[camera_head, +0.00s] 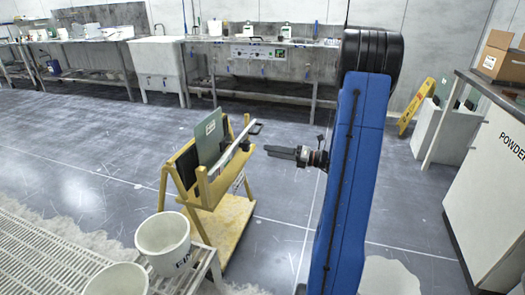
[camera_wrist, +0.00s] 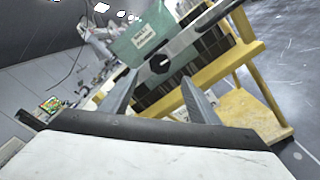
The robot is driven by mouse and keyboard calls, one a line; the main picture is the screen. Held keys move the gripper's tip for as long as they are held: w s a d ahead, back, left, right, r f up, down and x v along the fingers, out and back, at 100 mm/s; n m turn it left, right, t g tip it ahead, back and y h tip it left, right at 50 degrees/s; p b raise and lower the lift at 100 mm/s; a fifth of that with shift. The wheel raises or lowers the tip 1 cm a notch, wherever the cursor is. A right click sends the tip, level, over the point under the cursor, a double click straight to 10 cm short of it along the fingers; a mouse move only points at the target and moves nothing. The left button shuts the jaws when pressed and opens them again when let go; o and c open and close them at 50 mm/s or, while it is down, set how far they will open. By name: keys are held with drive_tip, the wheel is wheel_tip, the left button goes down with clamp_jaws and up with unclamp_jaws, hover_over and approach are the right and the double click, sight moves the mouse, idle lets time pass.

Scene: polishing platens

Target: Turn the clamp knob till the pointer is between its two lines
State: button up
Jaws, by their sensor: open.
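The clamp knob (camera_wrist: 160,63) is a small black round shape on a grey clamp bar (camera_wrist: 200,24), which lies across a green platen (camera_wrist: 140,38) in the wrist view. The pointer and its two lines are too small to make out. In the head view the bar (camera_head: 235,160) runs along a yellow stand (camera_head: 203,190) holding the platen (camera_head: 210,137); the knob cannot be told apart there. My gripper (camera_head: 270,151) is open and empty, right of the stand. In the wrist view its fingers (camera_wrist: 160,82) frame the knob from a distance, apart from it.
White buckets (camera_head: 163,240) stand on a slatted rack (camera_head: 40,240) at the front left. A white cabinet (camera_head: 492,190) is at right, with a yellow sign (camera_head: 416,106) behind. Sink benches (camera_head: 262,63) line the back wall. The floor around the stand is mostly clear.

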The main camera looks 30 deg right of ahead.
drive_tip(key=v, duration=0.8)
idle(0.4)
drive_tip(key=s+a+r+n+g, duration=0.2)
drive_tip(key=s+a+n+g, duration=0.25)
drive_tip(key=a+n, duration=0.55)
drive_tip(key=s+a+r+n+g, duration=0.25)
drive_tip(key=a+n+g, duration=0.35)
drive_tip(key=a, duration=0.9)
drive_tip(key=s+a+r+n+h, duration=0.1)
drive_tip(key=s+a+n+h, duration=0.1)
drive_tip(key=s+n+h, duration=0.3)
drive_tip(key=s+a+r+n+t+h, duration=0.1)
drive_tip(key=s+n+h, duration=0.5)
drive_tip(key=s+n, duration=0.6)
drive_tip(key=a+r+n, duration=0.1)
drive_tip(key=a+n, duration=0.1)
drive_tip(key=n, duration=0.3)
drive_tip(key=shift+s, duration=0.35)
